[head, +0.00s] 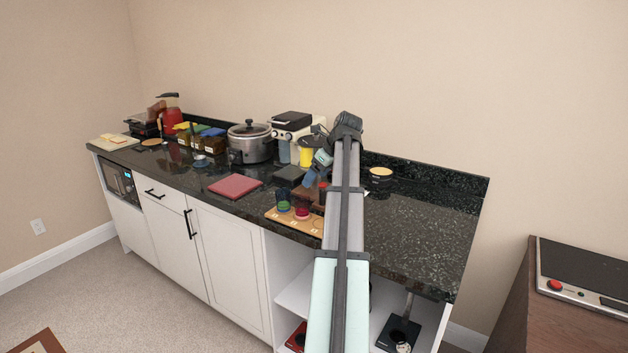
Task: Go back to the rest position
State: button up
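My arm reaches up from the bottom of the head view and across the dark stone counter (410,235). Its far end bends down to the left. My gripper (308,186) seems to hang just left of the arm, above the counter, near a wooden board (283,219) with small coloured round pieces. The gripper is small and partly mixed with dark things behind it. I cannot tell whether its fingers are open or shut, or whether anything is between them.
A red mat (235,187) lies left of the board. A slow cooker (250,143) and a coffee machine (291,124) stand behind. Coloured boxes (201,135) and a red jug (172,119) are far left. A small bowl (381,172) sits right of my arm; the counter's right end is clear.

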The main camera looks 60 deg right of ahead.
jog(key=shift+a, duration=0.1)
dwell(0.5)
